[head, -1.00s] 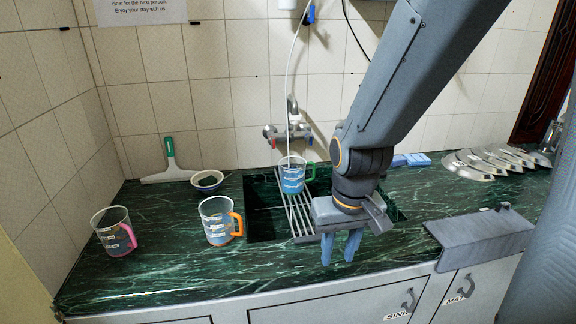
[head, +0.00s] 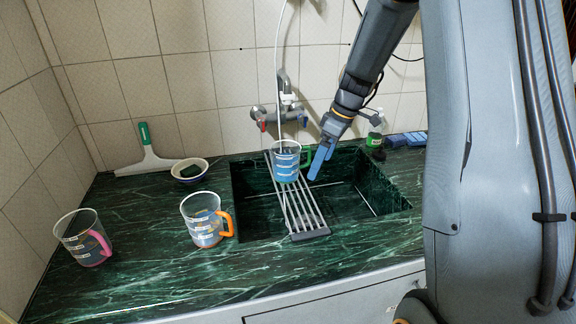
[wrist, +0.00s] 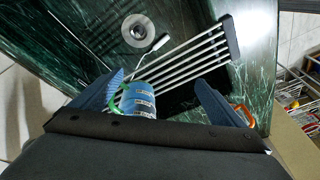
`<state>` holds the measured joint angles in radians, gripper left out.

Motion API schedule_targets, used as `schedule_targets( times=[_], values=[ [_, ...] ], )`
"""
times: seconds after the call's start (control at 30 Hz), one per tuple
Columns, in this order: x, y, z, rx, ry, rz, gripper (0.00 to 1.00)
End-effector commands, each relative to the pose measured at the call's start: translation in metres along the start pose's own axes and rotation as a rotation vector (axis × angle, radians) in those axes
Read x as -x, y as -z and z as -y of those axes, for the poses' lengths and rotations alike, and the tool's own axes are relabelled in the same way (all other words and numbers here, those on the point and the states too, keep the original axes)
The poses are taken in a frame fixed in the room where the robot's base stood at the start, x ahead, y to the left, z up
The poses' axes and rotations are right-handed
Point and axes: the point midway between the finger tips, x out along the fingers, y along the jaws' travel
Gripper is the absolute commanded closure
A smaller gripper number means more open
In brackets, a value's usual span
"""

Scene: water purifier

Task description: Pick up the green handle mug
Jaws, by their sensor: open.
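In the wrist view the mug (wrist: 137,100) lies between the two open fingers, nearer the left one, with the handle toward that finger. My gripper (wrist: 160,92) is open and not closed on anything. Part of the mug's lower body is hidden in the wrist view.
The metal rack (head: 302,212) spans the dark sink. An orange-handled mug (head: 203,220) and a pink-handled mug (head: 84,238) stand on the counter at left. A bowl (head: 190,170) and a squeegee (head: 148,155) are behind them. A tap (head: 280,115) rises behind the mug.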

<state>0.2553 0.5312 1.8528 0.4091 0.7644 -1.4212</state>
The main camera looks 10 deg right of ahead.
Motion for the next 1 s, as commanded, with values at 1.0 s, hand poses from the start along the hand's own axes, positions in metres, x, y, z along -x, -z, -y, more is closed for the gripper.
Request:
schedule_targets(
  times=[1.0],
  values=[
    [-0.038,0.102,-0.044,0.294,0.009,-0.112,0.07]
  ],
)
